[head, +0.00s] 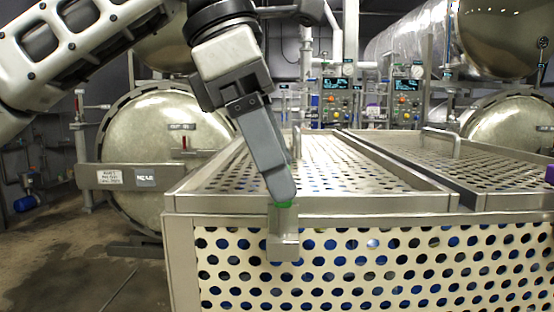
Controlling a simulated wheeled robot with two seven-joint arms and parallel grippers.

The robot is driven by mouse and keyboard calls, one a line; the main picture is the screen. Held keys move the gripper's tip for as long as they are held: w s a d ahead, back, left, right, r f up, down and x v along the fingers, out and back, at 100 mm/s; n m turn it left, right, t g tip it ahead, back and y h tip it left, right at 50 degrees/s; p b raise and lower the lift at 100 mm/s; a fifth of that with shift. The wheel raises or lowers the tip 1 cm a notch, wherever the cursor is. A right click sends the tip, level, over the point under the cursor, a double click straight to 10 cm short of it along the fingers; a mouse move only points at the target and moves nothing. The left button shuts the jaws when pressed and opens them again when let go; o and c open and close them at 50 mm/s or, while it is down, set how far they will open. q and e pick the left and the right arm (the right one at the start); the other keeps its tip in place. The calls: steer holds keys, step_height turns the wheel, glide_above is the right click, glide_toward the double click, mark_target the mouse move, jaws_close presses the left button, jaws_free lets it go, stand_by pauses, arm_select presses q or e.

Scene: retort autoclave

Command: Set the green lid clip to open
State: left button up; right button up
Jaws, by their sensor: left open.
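The green lid clip (283,205) shows as a small green patch at the front rim of the perforated crate (185,245), above a steel bracket (284,247) on the front wall. My left gripper (280,193) comes down from above, with its fingertips at the clip. The fingers overlap in this view and cover most of the clip. The left gripper is open; whether it touches the clip I cannot tell. The clip's exact position is hidden. The perforated lid (335,170) lies on the crate. My right gripper is not in view.
A round autoclave door (150,150) stands behind at left. Control panels (337,100) are at the back. The floor (65,265) at left is mostly clear.

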arm_select(q)
steer(key=shift+d+f, duration=0.1)
steer(key=shift+f, duration=0.15)
steer(key=c, duration=1)
